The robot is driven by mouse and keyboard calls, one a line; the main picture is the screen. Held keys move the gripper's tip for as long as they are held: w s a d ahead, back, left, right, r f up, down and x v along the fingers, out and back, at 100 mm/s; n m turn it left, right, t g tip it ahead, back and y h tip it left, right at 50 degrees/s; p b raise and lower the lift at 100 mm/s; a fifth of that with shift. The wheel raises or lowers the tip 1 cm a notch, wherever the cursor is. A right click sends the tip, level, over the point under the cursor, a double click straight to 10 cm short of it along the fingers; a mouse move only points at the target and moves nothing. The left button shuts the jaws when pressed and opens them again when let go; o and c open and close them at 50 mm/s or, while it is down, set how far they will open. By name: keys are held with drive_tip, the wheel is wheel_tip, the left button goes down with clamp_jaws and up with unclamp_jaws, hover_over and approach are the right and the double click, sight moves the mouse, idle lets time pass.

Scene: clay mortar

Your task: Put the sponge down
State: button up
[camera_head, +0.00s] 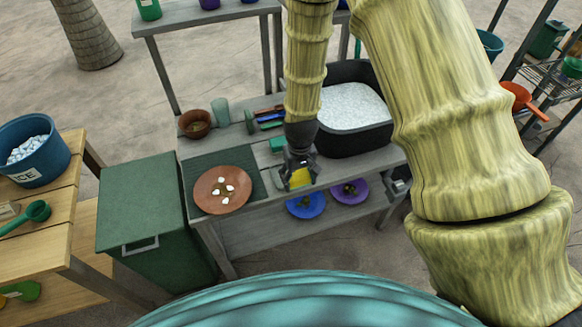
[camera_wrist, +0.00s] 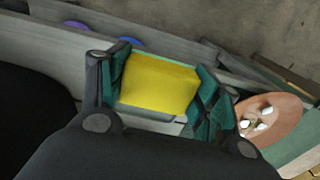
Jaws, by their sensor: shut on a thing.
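A yellow block-shaped sponge (camera_wrist: 158,85) is held between the two fingers of my gripper (camera_wrist: 160,90) in the wrist view. In the head view my gripper (camera_head: 298,174) points down over the front part of the grey counter (camera_head: 350,158), with the sponge (camera_head: 299,178) showing yellow between the fingers. The sponge seems to be at or just above the counter's front edge; I cannot tell whether it touches the surface.
A terracotta plate (camera_head: 209,203) with white pieces lies left of my gripper on a dark mat. A black basin (camera_head: 353,142) of white grains stands behind right. Blue (camera_head: 306,213) and purple plates (camera_head: 363,196) lie on the shelf below. A green bin (camera_head: 146,205) stands left.

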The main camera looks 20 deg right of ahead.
drive_tip(key=w, duration=0.2)
drive_tip(key=w+p, duration=0.1)
drive_tip(key=w, duration=0.3)
drive_tip(key=shift+w+a+f+p, duration=0.15)
drive_tip(key=shift+w+f+p, duration=0.15)
drive_tip(key=shift+w+f, duration=0.05)
drive_tip(key=shift+f+p, duration=0.75)
drive_tip(key=shift+f, duration=1)
drive_tip(key=shift+f, duration=0.1)
drive_tip(key=o, duration=1.2)
drive_tip(key=shift+c, duration=0.2)
wheel_tip(320, 180, up, 12)
drive_tip(key=b, duration=0.3)
